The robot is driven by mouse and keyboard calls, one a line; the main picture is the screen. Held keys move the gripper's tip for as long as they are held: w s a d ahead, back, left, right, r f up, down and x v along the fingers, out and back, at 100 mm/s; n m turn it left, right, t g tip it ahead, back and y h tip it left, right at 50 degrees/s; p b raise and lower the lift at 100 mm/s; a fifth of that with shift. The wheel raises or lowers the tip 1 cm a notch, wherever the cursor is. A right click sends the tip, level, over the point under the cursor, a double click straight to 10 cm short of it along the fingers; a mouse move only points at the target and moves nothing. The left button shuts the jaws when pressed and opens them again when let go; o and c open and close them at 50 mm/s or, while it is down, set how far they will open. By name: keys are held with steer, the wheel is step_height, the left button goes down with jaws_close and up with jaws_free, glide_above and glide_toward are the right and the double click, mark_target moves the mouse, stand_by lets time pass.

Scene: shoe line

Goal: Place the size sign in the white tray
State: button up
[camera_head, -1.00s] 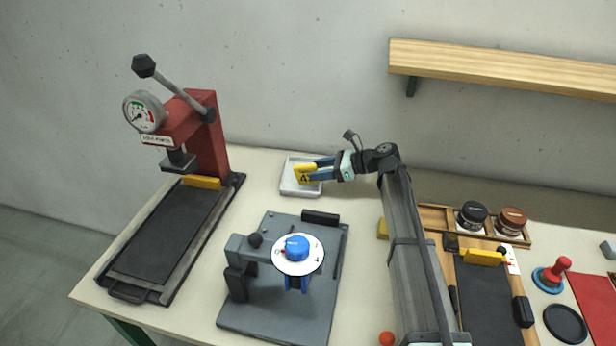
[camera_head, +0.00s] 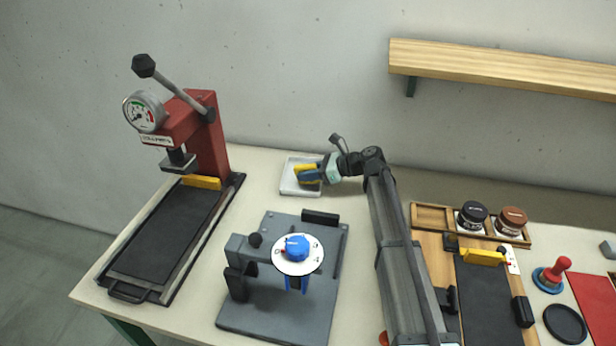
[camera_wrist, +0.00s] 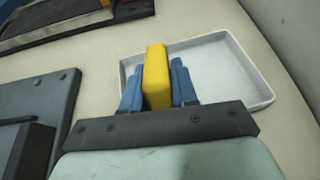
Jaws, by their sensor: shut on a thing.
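The size sign (camera_head: 300,172) is a small yellow block. My gripper (camera_head: 309,174) is shut on it, with a blue finger on each side. In the wrist view the yellow sign (camera_wrist: 156,75) stands between the blue fingers of my gripper (camera_wrist: 157,85). The white tray (camera_head: 287,190) is a shallow square tray near the back of the table. It also shows in the wrist view (camera_wrist: 262,92), behind and around the held sign. The sign is over the tray; I cannot tell whether it touches the tray floor.
A red press (camera_head: 205,140) with a gauge stands at the left. A grey fixture plate (camera_head: 260,325) with a blue-knobbed dial (camera_head: 297,246) is in front of the tray. Jars in a wooden rack (camera_head: 432,217) stand at the right. A wooden shelf (camera_head: 500,70) is on the wall.

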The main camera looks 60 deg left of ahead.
jaws_close()
